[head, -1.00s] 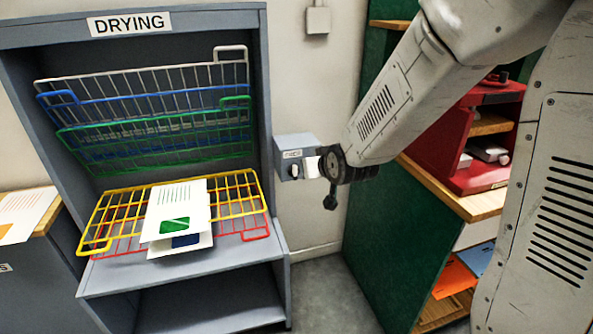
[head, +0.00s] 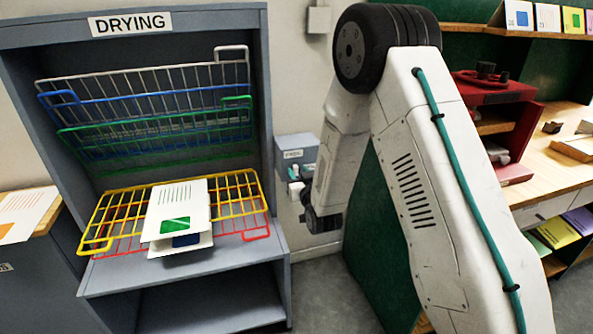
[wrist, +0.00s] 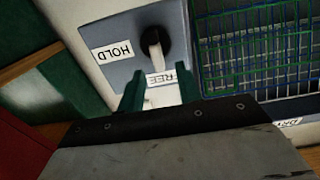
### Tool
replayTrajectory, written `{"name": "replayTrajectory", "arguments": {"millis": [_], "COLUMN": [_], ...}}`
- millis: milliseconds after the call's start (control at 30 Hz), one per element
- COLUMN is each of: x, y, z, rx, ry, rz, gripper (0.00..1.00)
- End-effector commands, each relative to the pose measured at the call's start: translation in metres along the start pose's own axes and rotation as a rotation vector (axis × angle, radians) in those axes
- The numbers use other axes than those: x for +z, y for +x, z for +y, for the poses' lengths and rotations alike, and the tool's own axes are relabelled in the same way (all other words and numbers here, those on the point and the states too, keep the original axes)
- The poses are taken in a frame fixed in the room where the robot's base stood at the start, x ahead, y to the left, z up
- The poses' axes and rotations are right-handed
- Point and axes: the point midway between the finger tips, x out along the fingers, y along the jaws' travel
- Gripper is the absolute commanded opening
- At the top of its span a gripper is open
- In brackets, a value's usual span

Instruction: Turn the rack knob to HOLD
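The rack knob (wrist: 153,42) is a dark round dial with a white pointer bar on a grey box (wrist: 115,38) in the wrist view. The bar points down the picture to the FREE label (wrist: 163,78). The HOLD label (wrist: 112,52) is to the left of the dial. My gripper (wrist: 161,78) has two green fingers spread apart, with the FREE label showing between them and the knob just beyond the tips. I see no contact with the bar. In the head view, the box (head: 296,148) is on the wall right of the drying rack, and my arm partly hides its front.
The grey drying rack (head: 268,110) stands left of the box, with yellow, red, green, blue and white wire shelves. Printed cards (head: 178,208) lie on the lowered yellow shelf (head: 103,215). A green cabinet side (head: 372,235) and wooden worktop (head: 540,170) are at the right.

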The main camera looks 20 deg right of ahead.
Motion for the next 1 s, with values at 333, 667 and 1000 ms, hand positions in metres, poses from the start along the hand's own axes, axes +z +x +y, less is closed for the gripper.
{"name": "replayTrajectory", "arguments": {"millis": [333,667,1000], "x": [0.000,0.001,0.004], "y": [0.025,0.024,0.023], "z": [0.000,0.000,0.001], "rx": [0.000,0.000,0.000], "ry": [0.000,0.000,0.014], "rz": [-0.001,-0.003,-0.010], "gripper": [0.35,0.00,0.00]}}
